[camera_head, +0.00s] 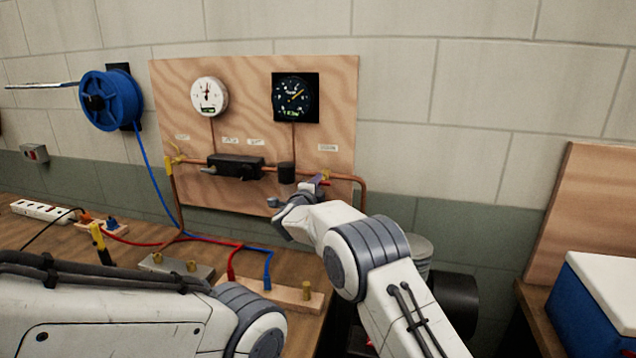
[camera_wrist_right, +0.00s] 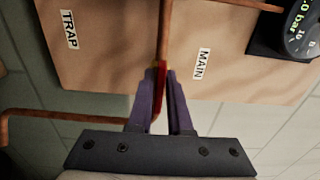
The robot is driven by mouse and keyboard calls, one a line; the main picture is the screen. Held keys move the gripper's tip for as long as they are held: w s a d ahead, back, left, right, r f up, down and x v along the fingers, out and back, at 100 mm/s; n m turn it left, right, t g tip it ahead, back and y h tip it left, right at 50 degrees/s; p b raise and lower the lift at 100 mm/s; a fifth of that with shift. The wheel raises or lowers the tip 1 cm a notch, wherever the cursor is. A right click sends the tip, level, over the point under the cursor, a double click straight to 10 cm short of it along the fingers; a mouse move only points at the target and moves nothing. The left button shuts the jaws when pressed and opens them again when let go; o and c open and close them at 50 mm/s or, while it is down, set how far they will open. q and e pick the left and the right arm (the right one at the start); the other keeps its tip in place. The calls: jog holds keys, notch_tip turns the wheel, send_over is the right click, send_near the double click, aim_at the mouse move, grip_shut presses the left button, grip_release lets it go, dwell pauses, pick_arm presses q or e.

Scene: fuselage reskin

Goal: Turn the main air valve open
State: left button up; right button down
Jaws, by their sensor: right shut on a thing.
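The main air valve shows as a brass fitting with a red handle (camera_head: 326,183) on the copper pipe, at the lower right of the plywood board. My right gripper (camera_head: 316,184) is at that handle, in front of the board. In the right wrist view, the purple fingers of the right gripper (camera_wrist_right: 162,80) are shut on the red handle (camera_wrist_right: 159,99), which lies roughly in line with the pipe there. A MAIN label (camera_wrist_right: 201,64) sits beside it. The fingers partly hide the valve body. My left arm crosses the lower left; its gripper is out of view.
The plywood board (camera_head: 245,78) carries a white gauge (camera_head: 209,96), a dark gauge (camera_head: 296,98) and a black pipe unit (camera_head: 236,166). A blue hose reel (camera_head: 108,100) hangs left. Red and blue hoses cross the bench. A blue-and-white cooler (camera_head: 590,305) stands right.

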jog(key=shift+a, duration=0.1)
dwell(0.3)
jog(key=c, duration=0.9)
grip_release()
jog(key=shift+s, duration=0.1)
jog(key=shift+s+a, duration=0.1)
jog(key=shift+s, duration=0.2)
jog(key=b+v, duration=0.4)
jog(key=v, duration=0.5)
jog(key=shift+s+a, duration=0.1)
jog(key=shift+s, duration=0.25)
